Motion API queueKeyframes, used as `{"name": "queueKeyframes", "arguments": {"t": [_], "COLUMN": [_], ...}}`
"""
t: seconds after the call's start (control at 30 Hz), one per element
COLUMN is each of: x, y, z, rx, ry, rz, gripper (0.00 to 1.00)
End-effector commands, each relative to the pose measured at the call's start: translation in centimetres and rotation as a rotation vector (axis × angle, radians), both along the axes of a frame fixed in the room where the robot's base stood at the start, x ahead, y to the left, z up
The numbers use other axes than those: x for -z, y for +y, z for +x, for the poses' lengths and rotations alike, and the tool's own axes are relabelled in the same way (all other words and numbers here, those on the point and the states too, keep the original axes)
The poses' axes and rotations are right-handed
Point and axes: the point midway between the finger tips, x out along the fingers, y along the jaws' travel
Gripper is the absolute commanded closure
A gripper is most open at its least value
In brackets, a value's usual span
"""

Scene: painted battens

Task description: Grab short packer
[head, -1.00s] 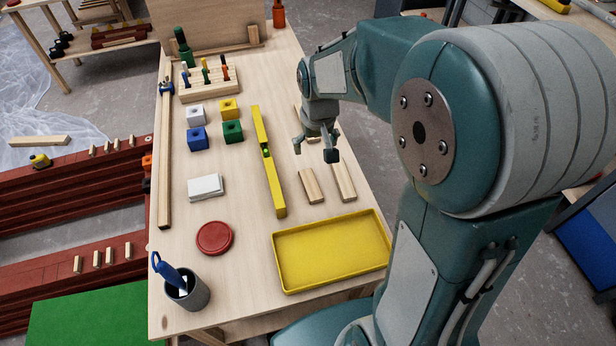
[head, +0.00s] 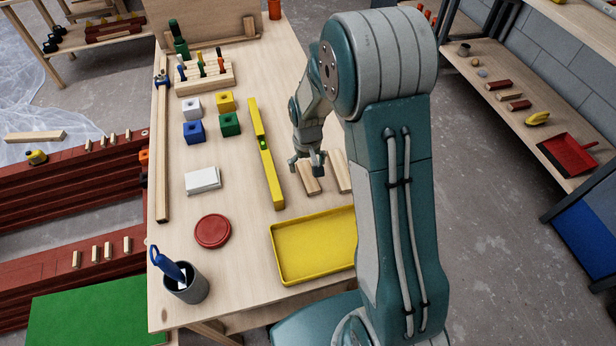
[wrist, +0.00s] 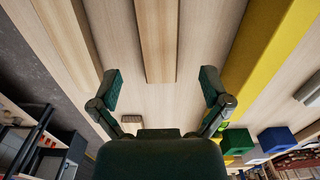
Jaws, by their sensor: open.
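A short pale wooden packer (head: 309,180) lies flat on the workbench, to the right of the yellow spirit level. It also shows in the wrist view (wrist: 157,40), running away from me between the lines of my fingers. My gripper (head: 306,164) is open and empty, just above the far end of this packer. In the wrist view my two fingers (wrist: 160,86) are spread on either side of the packer's line, apart from it. A second wooden piece (head: 339,168) lies to its right, partly hidden by my arm; it shows at the left in the wrist view (wrist: 65,38).
The yellow spirit level (head: 265,160) lies close on the left. A yellow tray (head: 283,278) sits nearer on the bench. Coloured blocks (head: 229,124), a white box (head: 202,181), a red disc (head: 213,231) and a cup (head: 187,285) stand further left.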

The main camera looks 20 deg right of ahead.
Motion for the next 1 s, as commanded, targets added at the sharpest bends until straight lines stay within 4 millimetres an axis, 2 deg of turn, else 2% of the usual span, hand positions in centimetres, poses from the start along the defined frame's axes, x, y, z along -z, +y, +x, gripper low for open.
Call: {"name": "queueKeyframes", "arguments": {"t": [0.1, 0.2, 0.5, 0.57, 0.6, 0.67, 0.7, 1.0], "x": [2.1, 3.3, 3.7, 3.7, 3.7, 3.7, 3.7, 3.7], "y": [0.0, 0.0, 0.0, 0.0, 0.0, 0.0, 0.0, 0.0], "z": [0.0, 0.0, 0.1, 0.1, 0.1, 0.1, 0.1, 0.1], "rx": [0.000, 0.000, 0.000, 0.000, 0.000, 0.000, 0.000, 0.000], "ry": [0.006, 0.004, 0.000, 0.000, 0.000, 0.000, 0.000, 0.002], "rz": [0.000, 0.000, 0.000, 0.000, 0.000, 0.000, 0.000, 0.001], "gripper": [0.03, 0.03, 0.03, 0.30, 0.47, 0.70, 0.76, 0.77]}}
